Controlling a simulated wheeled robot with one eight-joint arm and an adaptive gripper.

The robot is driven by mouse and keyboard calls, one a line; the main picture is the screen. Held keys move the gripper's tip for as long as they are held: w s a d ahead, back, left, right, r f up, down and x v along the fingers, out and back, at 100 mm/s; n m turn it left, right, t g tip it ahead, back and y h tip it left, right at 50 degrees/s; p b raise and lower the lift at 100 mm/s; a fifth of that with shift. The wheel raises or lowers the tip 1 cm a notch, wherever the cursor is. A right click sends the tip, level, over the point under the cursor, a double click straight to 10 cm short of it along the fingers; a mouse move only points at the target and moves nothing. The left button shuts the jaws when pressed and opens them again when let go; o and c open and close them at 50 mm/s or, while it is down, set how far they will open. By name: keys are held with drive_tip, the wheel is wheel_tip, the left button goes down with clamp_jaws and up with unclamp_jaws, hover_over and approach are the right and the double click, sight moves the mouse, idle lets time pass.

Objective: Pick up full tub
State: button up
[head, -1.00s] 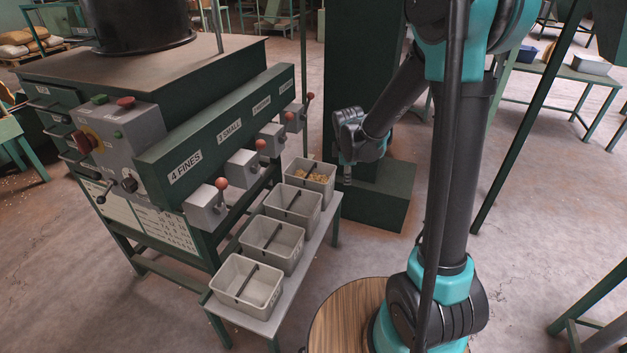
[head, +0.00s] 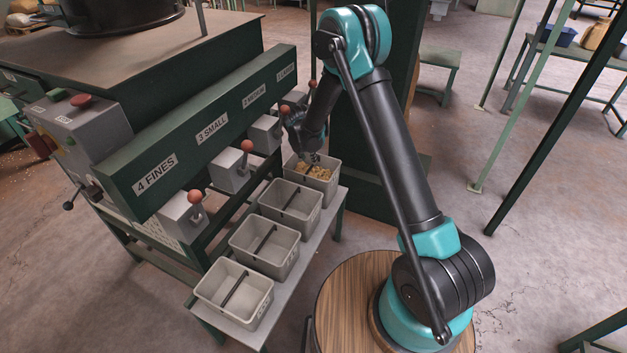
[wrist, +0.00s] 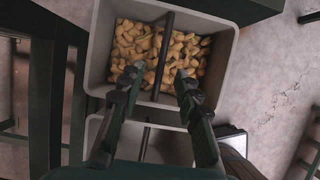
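The full tub (head: 318,188) is a grey tub of pale nuts at the far end of a row of tubs, below the far hopper outlets. It fills the top middle of the wrist view (wrist: 224,52), with a dark bar handle (wrist: 163,55) across it. My gripper (wrist: 157,78) is open, with its two fingers apart over the near part of this tub and the handle between them. Whether the fingers touch the handle, I cannot tell.
Three empty grey tubs (head: 291,222) stand in line nearer on the same narrow bench (head: 318,237). The green hopper rail (head: 205,135) with its levers and outlet boxes runs along the left. A dark green column stands behind the full tub.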

sight(314, 170)
drive_tip(key=x, duration=0.6)
drive_tip(key=shift+w+f, duration=0.1)
drive_tip(key=shift+f, duration=0.1)
drive_tip(key=x, duration=0.5)
drive_tip(key=shift+d+f, duration=0.15)
drive_tip(key=shift+d, duration=0.05)
drive_tip(key=shift+f, duration=0.2)
idle(0.4)
clamp_jaws()
idle(0.3)
